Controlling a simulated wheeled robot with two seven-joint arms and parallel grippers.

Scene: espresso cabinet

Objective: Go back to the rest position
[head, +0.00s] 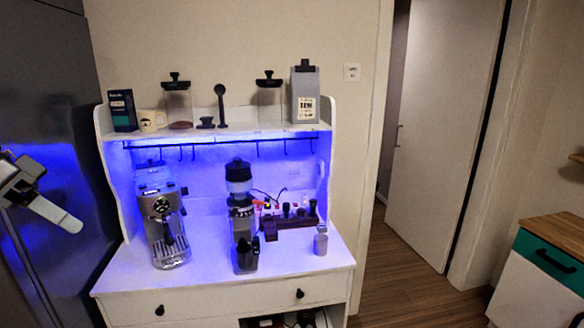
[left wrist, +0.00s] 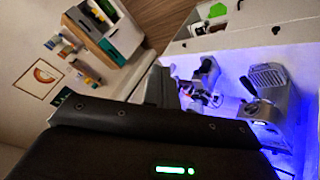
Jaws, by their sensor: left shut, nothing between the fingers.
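My left gripper (head: 72,224) shows at the left edge of the head view, with pale fingers shut and nothing between them. It is in front of the dark fridge-like panel, to the left of the espresso cabinet (head: 130,280) and apart from it. In the left wrist view, a dark part of my own arm fills the bottom and the fingers cannot be made out. My right gripper is not in view.
An espresso machine (head: 163,215) and a grinder (head: 241,220) stand on the blue-lit cabinet's counter. The shelf above holds jars, a mug (head: 152,121) and bags. A wood-topped unit (head: 555,240) stands at right. Floor (head: 405,270) shows clear between.

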